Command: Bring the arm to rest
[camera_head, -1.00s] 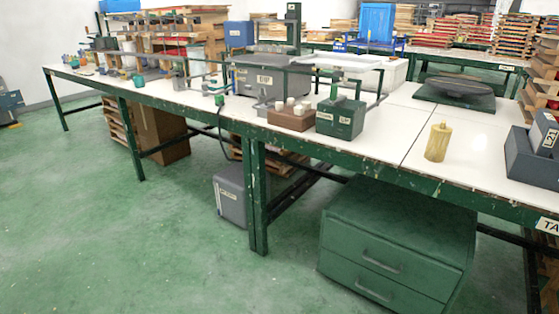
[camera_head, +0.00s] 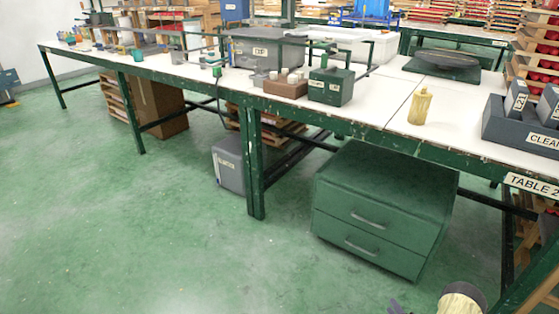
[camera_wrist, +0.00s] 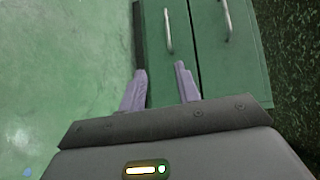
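My gripper (camera_wrist: 160,70) shows in the wrist view with its two purple-grey fingers apart and nothing between them. Beyond the fingers is the front of the green drawer cabinet (camera_wrist: 185,85) with its handles. In the head view, part of my arm and a small dark part of my gripper (camera_head: 397,306) show at the bottom right edge, in front of the green cabinet (camera_head: 375,225). Most of the arm is out of view there.
A long white-topped table (camera_head: 385,92) with green legs crosses the view. On it stand a yellow bottle (camera_head: 419,106), a green box (camera_head: 331,86), a brown block (camera_head: 286,87) and a grey bin (camera_head: 515,133). A grey box (camera_head: 228,164) is on the floor. The green floor (camera_head: 130,230) at left is clear.

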